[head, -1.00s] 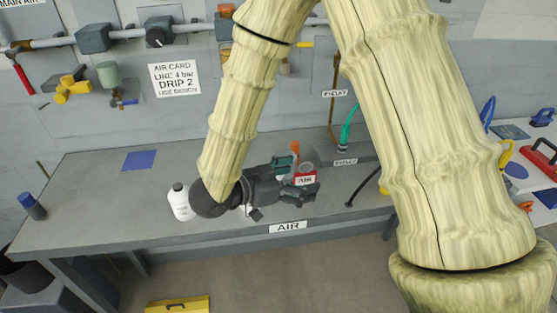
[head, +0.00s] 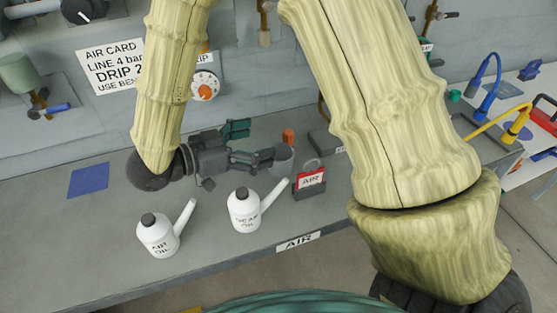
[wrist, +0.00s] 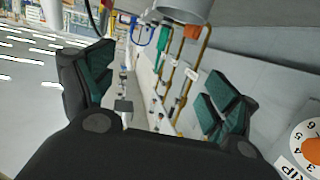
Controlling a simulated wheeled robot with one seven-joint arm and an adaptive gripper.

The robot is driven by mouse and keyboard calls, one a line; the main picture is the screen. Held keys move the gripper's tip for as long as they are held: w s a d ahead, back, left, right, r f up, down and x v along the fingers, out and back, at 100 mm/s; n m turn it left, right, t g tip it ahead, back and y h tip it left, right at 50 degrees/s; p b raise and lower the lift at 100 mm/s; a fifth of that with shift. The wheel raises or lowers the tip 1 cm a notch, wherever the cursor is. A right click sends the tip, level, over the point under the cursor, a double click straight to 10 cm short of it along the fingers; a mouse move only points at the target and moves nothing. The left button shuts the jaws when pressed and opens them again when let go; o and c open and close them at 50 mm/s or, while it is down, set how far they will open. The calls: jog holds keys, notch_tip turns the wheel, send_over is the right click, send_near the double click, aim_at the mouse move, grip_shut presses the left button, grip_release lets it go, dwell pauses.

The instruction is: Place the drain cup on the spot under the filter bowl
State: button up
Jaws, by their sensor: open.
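A grey cup (head: 284,160), which looks like the drain cup, stands on the bench just beyond my fingertips in the head view. Its grey underside or side (wrist: 182,10) shows at the top edge of the wrist view. My gripper (head: 258,148) is open and low over the bench, its fingers pointing right toward the cup. In the wrist view its teal-padded fingers (wrist: 155,92) are spread wide with nothing between them. The grey-green filter bowl (head: 18,75) hangs on the wall at far left. A blue square (head: 88,180) lies on the bench to its lower right.
Two white oil cans (head: 158,235) (head: 244,210) stand near the bench front, below my gripper. A red AIR tag on a padlock-like block (head: 310,182) stands right of the cup. A dial (head: 205,85) is on the wall behind. The bench around the blue square is clear.

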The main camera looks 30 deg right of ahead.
aim_at(290, 150)
jog(key=f, duration=0.6)
jog(key=shift+w+f, duration=0.25)
jog(key=shift+w, duration=0.15)
jog(key=shift+w+d+f+p, duration=0.1)
jog(key=shift+d+p, duration=0.15)
jog(key=shift+d, duration=0.2)
jog(key=shift+w+d+f+p, duration=0.1)
jog(key=shift+d+p, duration=0.15)
jog(key=shift+d, duration=0.15)
jog(key=shift+s+d, duration=0.2)
jog(key=shift+d, duration=0.5)
jog(key=p+x, duration=0.1)
jog(key=x, duration=0.3)
jog(key=shift+w+d+f, duration=0.1)
jog(key=shift+d, duration=0.05)
jog(key=c, duration=1.2)
